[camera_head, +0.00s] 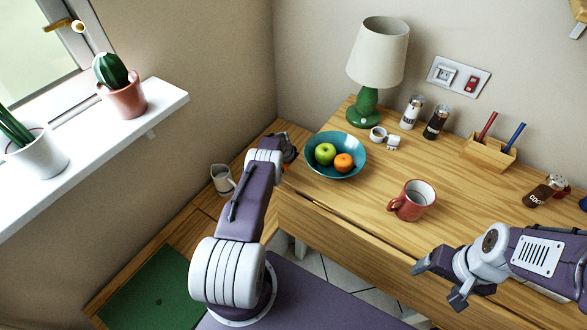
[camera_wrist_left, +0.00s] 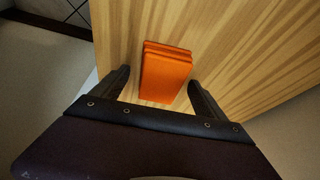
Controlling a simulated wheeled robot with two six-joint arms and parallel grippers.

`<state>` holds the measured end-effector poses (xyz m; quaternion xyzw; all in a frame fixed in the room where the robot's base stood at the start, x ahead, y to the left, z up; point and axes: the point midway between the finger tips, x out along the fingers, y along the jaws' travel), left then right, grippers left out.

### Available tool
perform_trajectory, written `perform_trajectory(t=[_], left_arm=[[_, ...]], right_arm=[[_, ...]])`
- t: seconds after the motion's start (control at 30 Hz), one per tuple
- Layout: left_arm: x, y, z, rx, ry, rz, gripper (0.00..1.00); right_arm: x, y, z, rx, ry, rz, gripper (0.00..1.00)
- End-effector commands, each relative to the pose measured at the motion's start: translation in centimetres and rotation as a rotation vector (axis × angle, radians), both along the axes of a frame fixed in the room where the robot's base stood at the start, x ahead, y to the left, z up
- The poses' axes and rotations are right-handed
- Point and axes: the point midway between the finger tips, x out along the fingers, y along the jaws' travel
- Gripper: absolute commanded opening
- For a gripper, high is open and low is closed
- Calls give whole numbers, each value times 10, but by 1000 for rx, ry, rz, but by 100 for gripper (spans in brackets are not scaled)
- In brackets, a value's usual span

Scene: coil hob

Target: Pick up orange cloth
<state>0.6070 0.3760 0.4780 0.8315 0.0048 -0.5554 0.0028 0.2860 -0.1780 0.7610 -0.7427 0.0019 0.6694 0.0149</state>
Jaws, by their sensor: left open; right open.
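The orange cloth (camera_wrist_left: 166,72) is a folded stack on a wooden surface in the left wrist view. My left gripper (camera_wrist_left: 158,78) is open, with one finger on each side of the cloth in the picture. Whether the fingers touch it or hover above it I cannot tell. In the head view my left arm reaches past the table's left edge, its hand partly hidden. My right gripper (camera_head: 438,284) is open and empty over the table's front edge.
The wooden table (camera_head: 330,205) holds a teal fruit bowl (camera_head: 330,172), a red mug (camera_head: 412,201), a green lamp (camera_head: 365,105), two shakers, a pen holder (camera_head: 489,152) and a cocoa jar (camera_head: 544,190). A white jug (camera_head: 222,179) stands on the lower wooden surface at left.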

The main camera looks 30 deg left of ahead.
Motion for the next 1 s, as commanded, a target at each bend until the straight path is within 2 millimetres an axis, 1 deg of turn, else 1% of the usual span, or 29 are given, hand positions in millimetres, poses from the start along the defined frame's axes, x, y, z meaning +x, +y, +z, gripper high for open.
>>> perform_trajectory(t=[0.63, 0.67, 0.7, 0.77, 0.8, 0.87, 0.9, 1.0], left_arm=[[0, 0, -5, 0, 0, 1, 84], [0, 0, -5, 0, 0, 1, 78], [0, 0, -5, 0, 0, 1, 67], [0, 0, -5, 0, 0, 1, 50], [0, 0, -5, 0, 0, 1, 39], [0, 0, -5, 0, 0, 0, 22], [0, 0, -5, 0, 0, 0, 18], [0, 0, -5, 0, 0, 0, 18]], right_arm=[[0, 0, -8, 0, 0, 0, 78], [0, 0, -8, 0, 0, 0, 78], [0, 0, -7, 0, 0, 0, 78], [0, 0, -7, 0, 0, 0, 78], [0, 0, -7, 0, 0, 0, 78], [0, 0, -7, 0, 0, 0, 78], [0, 0, -7, 0, 0, 0, 78], [0, 0, -7, 0, 0, 0, 78]])
